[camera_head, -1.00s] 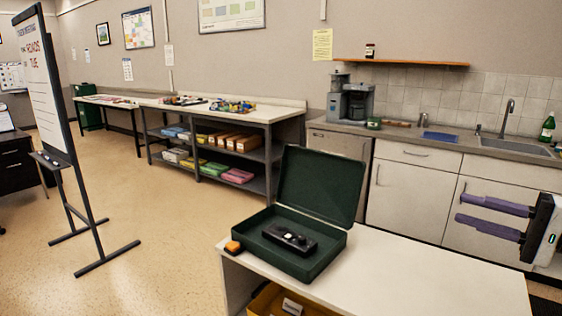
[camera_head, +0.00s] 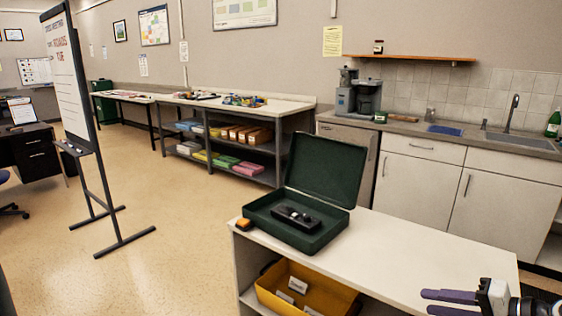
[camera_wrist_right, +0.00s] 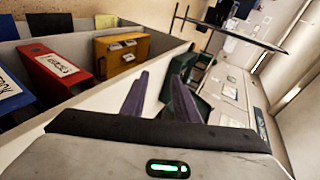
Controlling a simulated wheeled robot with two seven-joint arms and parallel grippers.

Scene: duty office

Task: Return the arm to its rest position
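My right gripper (camera_head: 426,302) is at the bottom right of the head view, by the right part of the white table (camera_head: 440,240). Its two purple fingers point left, apart, with nothing between them. In the right wrist view the same gripper (camera_wrist_right: 162,76) shows both fingers spread, with a clear gap. The green case (camera_head: 322,190) stands on the table with its lid up and a black device (camera_head: 296,217) inside. It is well to the left of the right gripper. My left gripper is in neither view.
An orange object (camera_head: 244,224) lies at the table's left corner. A yellow bin (camera_head: 335,296) sits on the shelf below. The right wrist view shows a red binder (camera_wrist_right: 55,70). A flipchart stand (camera_head: 92,185) stands at left. The floor (camera_head: 185,215) between is clear.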

